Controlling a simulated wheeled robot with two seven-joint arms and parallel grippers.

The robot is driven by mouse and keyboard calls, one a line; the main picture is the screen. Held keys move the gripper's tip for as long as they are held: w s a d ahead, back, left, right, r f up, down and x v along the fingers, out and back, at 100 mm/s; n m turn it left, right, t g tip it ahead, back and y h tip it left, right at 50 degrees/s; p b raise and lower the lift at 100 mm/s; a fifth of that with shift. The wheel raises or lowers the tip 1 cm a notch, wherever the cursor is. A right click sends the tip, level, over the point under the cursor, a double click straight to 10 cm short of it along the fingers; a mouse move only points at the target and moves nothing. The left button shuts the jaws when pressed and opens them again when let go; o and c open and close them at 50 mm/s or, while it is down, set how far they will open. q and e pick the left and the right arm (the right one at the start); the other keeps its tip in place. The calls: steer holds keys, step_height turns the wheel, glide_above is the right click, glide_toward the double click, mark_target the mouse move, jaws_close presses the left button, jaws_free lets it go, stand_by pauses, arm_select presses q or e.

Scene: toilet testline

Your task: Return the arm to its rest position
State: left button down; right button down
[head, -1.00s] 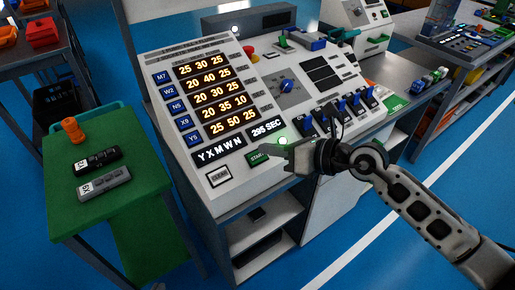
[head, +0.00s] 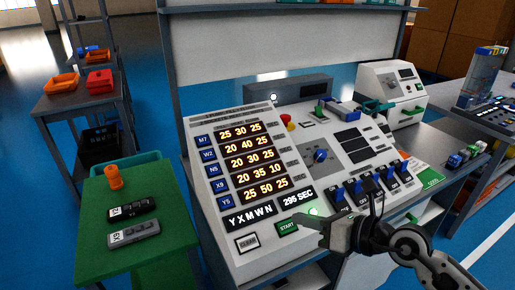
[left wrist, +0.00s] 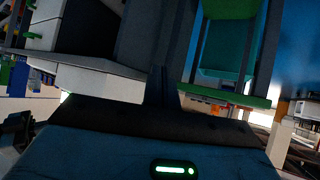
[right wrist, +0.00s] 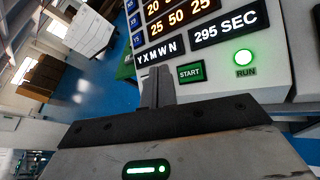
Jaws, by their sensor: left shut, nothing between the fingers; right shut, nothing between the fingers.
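My right gripper (head: 302,222) is shut and empty in the head view, in front of the lower part of the white control panel (head: 262,243). Its fingertips are beside the green START button (head: 288,227) and below the lit green RUN light (head: 314,211). In the right wrist view the closed fingers (right wrist: 158,84) point toward the panel, left of the START button (right wrist: 190,72); I cannot tell whether they touch it. My left gripper is outside the head view. The left wrist view shows its closed, empty fingers (left wrist: 163,86) near dark, partly unclear structures.
Blue switches (head: 360,188) line the panel's front right. A green table (head: 105,250) at left holds an orange part (head: 114,177) and two labelled modules (head: 132,208). A shelf with orange and red bins (head: 99,81) stands behind it. Blue floor is open at lower right.

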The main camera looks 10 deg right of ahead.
arm_select(q)
steer(key=f, duration=0.2)
steer(key=a+f, duration=0.1)
steer(key=shift+s+f, duration=0.15)
steer(key=shift+s, duration=0.1)
arm_select(e)
steer(key=s+f+n+h, duration=0.4)
steer(key=s+f+n, duration=0.4)
steer(key=n, duration=0.9)
steer(key=s+f+n+h, duration=0.3)
steer(key=s+f+n, duration=0.5)
steer(key=f+n, duration=0.5)
steer(key=n, duration=0.4)
steer(key=shift+s+d+n+h, duration=0.25)
steer(key=shift+d+n+h, duration=0.05)
steer(key=shift+n+h, duration=0.1)
